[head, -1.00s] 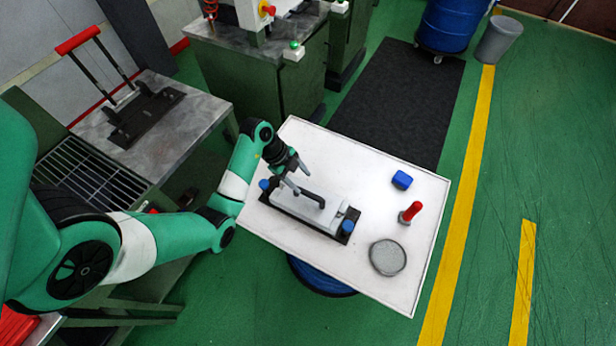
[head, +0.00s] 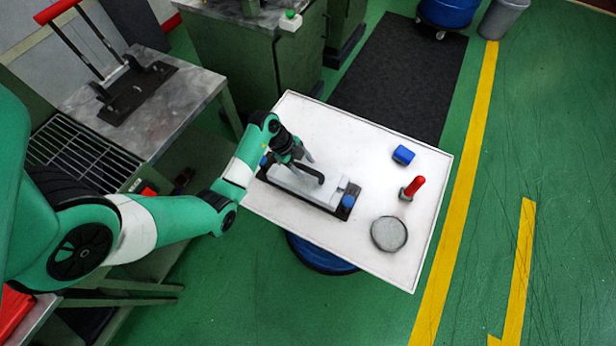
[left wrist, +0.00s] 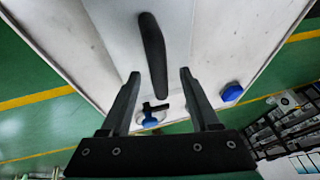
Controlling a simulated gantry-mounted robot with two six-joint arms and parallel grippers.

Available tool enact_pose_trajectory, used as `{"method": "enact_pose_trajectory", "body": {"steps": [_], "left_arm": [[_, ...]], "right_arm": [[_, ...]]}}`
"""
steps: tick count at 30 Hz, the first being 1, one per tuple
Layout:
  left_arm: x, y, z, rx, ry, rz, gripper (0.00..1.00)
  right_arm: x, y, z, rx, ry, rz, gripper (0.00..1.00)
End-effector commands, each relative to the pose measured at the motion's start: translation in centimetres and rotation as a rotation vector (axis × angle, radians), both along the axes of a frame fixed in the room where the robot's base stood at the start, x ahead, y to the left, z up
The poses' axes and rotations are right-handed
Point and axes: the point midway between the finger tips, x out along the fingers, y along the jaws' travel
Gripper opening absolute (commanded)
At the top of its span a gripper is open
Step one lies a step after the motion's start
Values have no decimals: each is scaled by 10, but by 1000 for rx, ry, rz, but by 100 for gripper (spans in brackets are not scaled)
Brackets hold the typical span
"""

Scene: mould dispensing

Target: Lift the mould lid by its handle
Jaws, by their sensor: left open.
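The mould lies on the white table top, with a light grey lid (head: 296,185) on a dark base and blue knobs at its ends. The lid's black handle (head: 312,174) stands up from its top. My left gripper (head: 303,159) is open over the lid, at the handle. In the left wrist view the handle (left wrist: 153,52) runs lengthwise between the two open fingers (left wrist: 160,73), with a gap on each side. I cannot tell how far down the fingers reach. The gripper hides part of the handle in the head view. My right gripper is out of view.
On the white table (head: 372,258) are a blue block (head: 403,155), a red-handled tool (head: 412,188) and a round grey disc (head: 389,234). The table between the mould and these is clear. A metal bench (head: 185,110) with a lever press stands at the left.

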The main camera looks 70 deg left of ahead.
Motion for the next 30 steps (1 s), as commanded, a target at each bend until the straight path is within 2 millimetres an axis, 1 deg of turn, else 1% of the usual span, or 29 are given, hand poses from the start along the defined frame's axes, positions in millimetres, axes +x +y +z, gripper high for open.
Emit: {"method": "enact_pose_trajectory", "body": {"steps": [1,3,5,10,11,12,21,30], "left_arm": [[2,-2,-16,-2,3,-2,62],[7,-4,-24,-1,2,-2,62],[8,-5,-26,-1,1,-2,62],[9,-5,-24,1,1,0,62],[9,-5,-24,1,1,0,60],[9,-5,-24,1,1,0,53],[9,-5,-24,0,1,0,0],[9,-5,-24,0,1,0,0]], "right_arm": [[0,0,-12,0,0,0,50],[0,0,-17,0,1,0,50],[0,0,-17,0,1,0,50],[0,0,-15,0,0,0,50],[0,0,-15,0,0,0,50],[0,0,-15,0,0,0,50],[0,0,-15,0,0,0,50],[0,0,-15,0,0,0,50]]}}
